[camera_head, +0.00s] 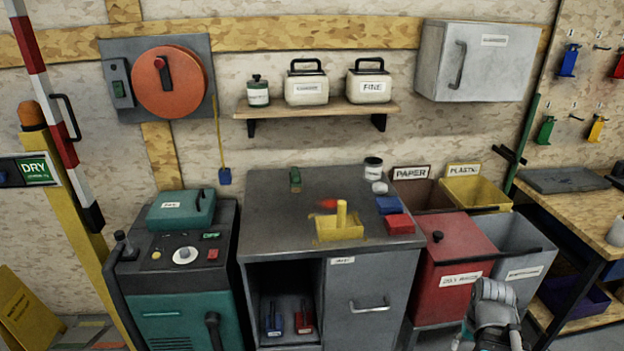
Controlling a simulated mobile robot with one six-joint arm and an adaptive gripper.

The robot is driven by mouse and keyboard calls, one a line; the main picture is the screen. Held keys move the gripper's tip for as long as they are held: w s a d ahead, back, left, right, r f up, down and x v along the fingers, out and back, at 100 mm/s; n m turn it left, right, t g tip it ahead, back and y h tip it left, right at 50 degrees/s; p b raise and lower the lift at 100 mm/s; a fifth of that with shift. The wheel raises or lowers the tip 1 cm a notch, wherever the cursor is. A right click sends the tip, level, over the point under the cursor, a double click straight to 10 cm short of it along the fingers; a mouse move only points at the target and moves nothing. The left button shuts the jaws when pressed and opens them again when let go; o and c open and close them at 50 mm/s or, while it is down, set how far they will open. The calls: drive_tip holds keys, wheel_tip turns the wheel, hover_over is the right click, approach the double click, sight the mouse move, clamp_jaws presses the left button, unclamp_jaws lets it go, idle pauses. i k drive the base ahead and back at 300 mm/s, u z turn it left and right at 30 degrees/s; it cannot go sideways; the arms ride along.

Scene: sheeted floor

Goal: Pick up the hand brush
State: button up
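On the grey cabinet top (275,215) lies a yellow flat piece with an upright yellow handle (341,216); it may be the hand brush or a dustpan, I cannot tell which. A small red, blurred shape (327,204) lies just behind it. A small dark green item (295,179) lies further back and could also be a brush. The grey end of my arm with my gripper (495,292) shows at the bottom right, in front of the bins and apart from the cabinet top. Its fingers are not clear, and I see nothing held in it.
Blue (389,204) and red (399,224) blocks and a jar (373,167) share the cabinet top. A red bin (455,250) and a grey bin (520,250) stand to its right. A teal machine (180,260) stands left. The cabinet top's left part is clear.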

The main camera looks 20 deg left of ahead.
sight(295, 183)
drive_tip(key=z, duration=0.3)
drive_tip(key=k, duration=0.65)
drive_tip(key=u, duration=1.15)
drive_tip(key=i, duration=1)
drive_tip(key=u, duration=0.05)
